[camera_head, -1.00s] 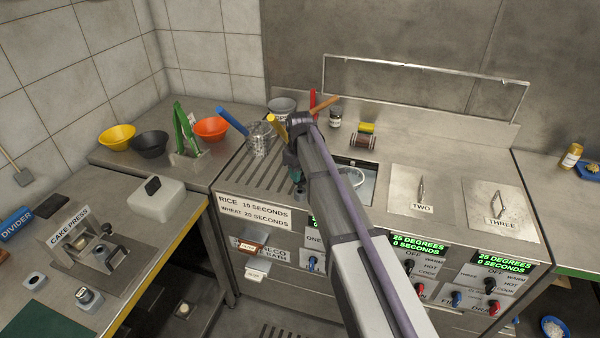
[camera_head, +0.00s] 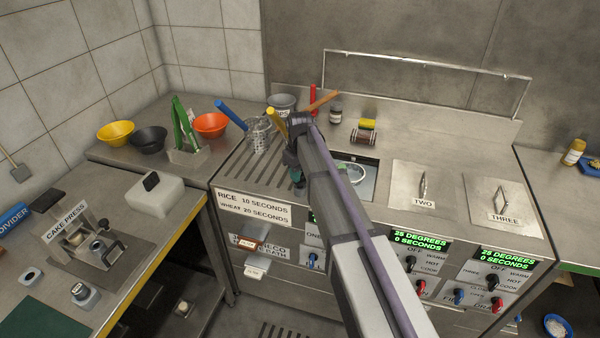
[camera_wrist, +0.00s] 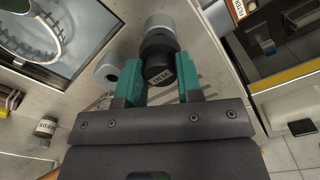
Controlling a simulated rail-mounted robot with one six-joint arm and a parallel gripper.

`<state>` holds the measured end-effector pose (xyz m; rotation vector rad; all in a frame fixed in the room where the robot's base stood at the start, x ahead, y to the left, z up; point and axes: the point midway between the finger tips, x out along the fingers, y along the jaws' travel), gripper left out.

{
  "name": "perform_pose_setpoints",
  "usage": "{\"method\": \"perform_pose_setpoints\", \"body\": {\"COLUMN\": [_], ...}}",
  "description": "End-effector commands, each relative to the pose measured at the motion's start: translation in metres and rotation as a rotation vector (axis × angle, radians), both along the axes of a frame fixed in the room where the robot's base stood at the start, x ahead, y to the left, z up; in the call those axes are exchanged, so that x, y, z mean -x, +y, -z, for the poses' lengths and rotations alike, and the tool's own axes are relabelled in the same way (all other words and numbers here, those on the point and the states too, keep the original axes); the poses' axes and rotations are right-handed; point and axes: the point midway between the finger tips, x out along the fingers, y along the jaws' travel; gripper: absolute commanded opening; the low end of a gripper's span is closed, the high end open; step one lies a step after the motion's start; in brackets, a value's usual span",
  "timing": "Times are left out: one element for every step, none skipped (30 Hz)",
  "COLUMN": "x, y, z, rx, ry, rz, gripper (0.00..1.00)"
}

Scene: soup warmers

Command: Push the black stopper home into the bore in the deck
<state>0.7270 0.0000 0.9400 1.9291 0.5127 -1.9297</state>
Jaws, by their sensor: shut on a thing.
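The black stopper (camera_wrist: 158,70) shows in the wrist view, with pale lettering on its end face. It sits between the two teal fingers of my gripper (camera_wrist: 160,80), which is shut on it. A grey cylindrical part (camera_wrist: 157,25) shows just beyond the stopper; I cannot tell whether they touch or are joined. In the head view my gripper (camera_head: 296,176) is low over the steel deck (camera_head: 240,185), left of the open well, and my arm hides the stopper. I cannot make out the bore or how the stopper sits to it.
The open well (camera_head: 362,175) lies right of my gripper. A small grey ring-ended part (camera_wrist: 108,68) is beside the stopper in the wrist view. A perforated basket (camera_head: 259,137) with handled tools stands behind left. Lids TWO (camera_head: 420,190) and THREE (camera_head: 500,208) are shut.

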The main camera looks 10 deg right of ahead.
Motion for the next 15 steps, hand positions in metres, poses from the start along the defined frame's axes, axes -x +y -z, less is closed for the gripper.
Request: {"method": "perform_pose_setpoints", "body": {"x": [0.0,0.0,0.0,0.0,0.0,0.0,0.0,0.0,0.0,0.0,0.0,0.0,0.0,0.0,0.0], "y": [0.0,0.0,0.0,0.0,0.0,0.0,0.0,0.0,0.0,0.0,0.0,0.0,0.0,0.0,0.0], "z": [0.003,0.003,0.004,0.005,0.006,0.007,0.008,0.008,0.009,0.01,0.011,0.012,0.013,0.013,0.014], "rx": [0.0,0.0,0.0,0.0,0.0,0.0,0.0,0.0,0.0,0.0,0.0,0.0,0.0,0.0,0.0], "ry": [0.0,0.0,0.0,0.0,0.0,0.0,0.0,0.0,0.0,0.0,0.0,0.0,0.0,0.0,0.0], "rz": [0.0,0.0,0.0,0.0,0.0,0.0,0.0,0.0,0.0,0.0,0.0,0.0,0.0,0.0,0.0], "gripper": [0.04,0.04,0.04,0.04,0.04,0.04,0.04,0.04,0.04,0.04,0.04,0.04,0.04,0.04,0.04]}}
